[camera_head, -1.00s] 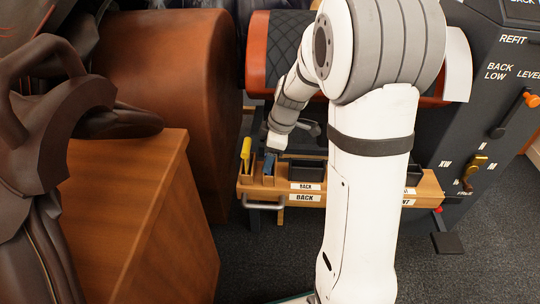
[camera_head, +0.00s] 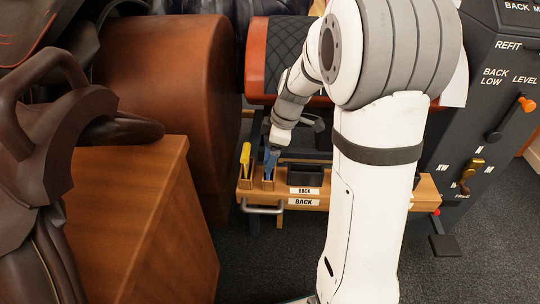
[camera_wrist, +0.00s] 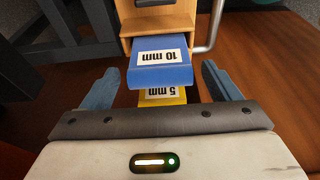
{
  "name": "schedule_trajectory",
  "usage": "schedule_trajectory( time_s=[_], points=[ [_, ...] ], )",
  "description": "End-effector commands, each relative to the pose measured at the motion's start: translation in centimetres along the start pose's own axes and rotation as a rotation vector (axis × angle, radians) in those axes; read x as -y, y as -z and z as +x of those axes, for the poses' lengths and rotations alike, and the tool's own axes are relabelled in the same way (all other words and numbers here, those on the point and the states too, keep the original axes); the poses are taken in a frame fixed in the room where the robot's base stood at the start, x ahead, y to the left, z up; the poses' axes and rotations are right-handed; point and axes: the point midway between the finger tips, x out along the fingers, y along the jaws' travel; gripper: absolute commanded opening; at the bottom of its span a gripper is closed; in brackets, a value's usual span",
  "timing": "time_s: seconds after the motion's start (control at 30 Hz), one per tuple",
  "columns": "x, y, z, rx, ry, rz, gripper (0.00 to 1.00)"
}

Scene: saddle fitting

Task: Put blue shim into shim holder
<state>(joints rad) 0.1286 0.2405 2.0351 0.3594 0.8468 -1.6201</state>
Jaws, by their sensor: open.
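The blue shim (camera_head: 270,161) stands in a slot of the wooden shim holder (camera_head: 258,185), on its left part. In the wrist view the blue shim (camera_wrist: 160,66) reads "10 mm" and lies between my gripper's two fingers (camera_wrist: 162,88), with a gap on each side. My gripper is open. In the head view my gripper (camera_head: 273,147) is at the top of the blue shim and partly hidden by the wrist. A yellow shim (camera_head: 245,158) stands in the slot to the left; it reads "5 mm" in the wrist view (camera_wrist: 163,97).
A black tray (camera_head: 305,176) sits right of the shims on the holder, above "BACK" labels. A metal handle (camera_head: 262,209) sticks out below. A wooden cabinet (camera_head: 130,220) with a dark saddle stands at left. A grey control panel (camera_head: 495,110) stands at right.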

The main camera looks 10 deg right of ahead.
Motion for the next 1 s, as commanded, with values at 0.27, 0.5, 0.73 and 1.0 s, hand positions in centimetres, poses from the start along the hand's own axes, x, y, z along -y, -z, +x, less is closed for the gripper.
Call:
schedule_trajectory(
  time_s=[0.27,0.5,0.73,1.0],
  points=[
    [0.0,0.1,-6.4,0.0,-0.003,0.0,0.83],
    [0.2,0.1,-8.5,0.002,0.0,0.007,0.83],
    [4.7,0.3,-9.3,0.056,-0.018,0.258,0.83],
    [13.8,-1.1,-9.4,0.138,-0.117,0.809,0.83]
  ],
)
